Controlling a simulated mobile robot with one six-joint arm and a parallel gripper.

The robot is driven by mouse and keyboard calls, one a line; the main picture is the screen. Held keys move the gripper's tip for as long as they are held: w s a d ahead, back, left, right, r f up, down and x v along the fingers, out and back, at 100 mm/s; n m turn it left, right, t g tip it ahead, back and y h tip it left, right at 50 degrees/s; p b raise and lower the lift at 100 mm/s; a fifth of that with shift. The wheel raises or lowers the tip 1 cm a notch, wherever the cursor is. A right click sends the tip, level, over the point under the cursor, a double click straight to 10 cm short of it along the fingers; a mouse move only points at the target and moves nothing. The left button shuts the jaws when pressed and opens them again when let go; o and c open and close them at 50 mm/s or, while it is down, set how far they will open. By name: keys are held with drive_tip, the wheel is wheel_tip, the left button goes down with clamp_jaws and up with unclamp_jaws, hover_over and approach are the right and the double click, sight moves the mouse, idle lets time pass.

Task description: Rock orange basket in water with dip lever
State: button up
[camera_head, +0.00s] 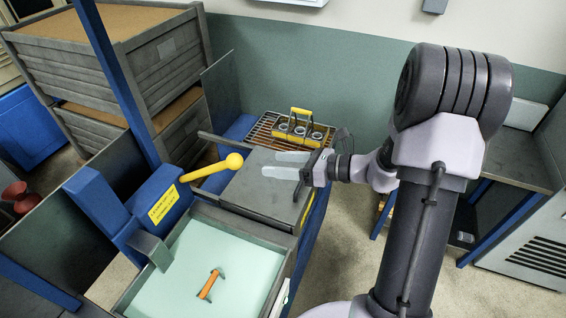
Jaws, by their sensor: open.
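The orange basket (211,284) shows as a small orange handle in the pale green water of the grey tank (279,293); the rest of the basket cannot be made out. The dip lever (212,171) is yellow with a round knob at its end, and sticks out to the right from a blue housing (150,205) with a yellow label. My gripper (277,164) is open, its pale fingers pointing left above a grey flat surface. It is to the right of the lever knob, apart from it, and nothing shows between the fingers.
A yellow carrier with several rings (301,130) stands on a wire rack (262,131) behind my gripper. Large grey crates (108,68) are stacked at the back left, beside a slanting blue post (119,82). A grey bench (511,157) stands at the right.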

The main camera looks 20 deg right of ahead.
sight(235, 162)
drive_tip(key=shift+s+d+r, duration=0.1)
drive_tip(key=shift+s+d, duration=0.15)
drive_tip(key=shift+d, duration=0.1)
drive_tip(key=d+f+n+g+y+b, duration=0.1)
drive_tip(key=d+f+n+y+b, duration=0.35)
drive_tip(key=b, duration=0.55)
drive_tip(key=shift+n, duration=0.35)
drive_tip(key=x, duration=1.7)
drive_tip(key=shift+w+a+b, duration=0.15)
drive_tip(key=shift+w+b, duration=0.15)
drive_tip(key=shift+b, duration=0.05)
clamp_jaws()
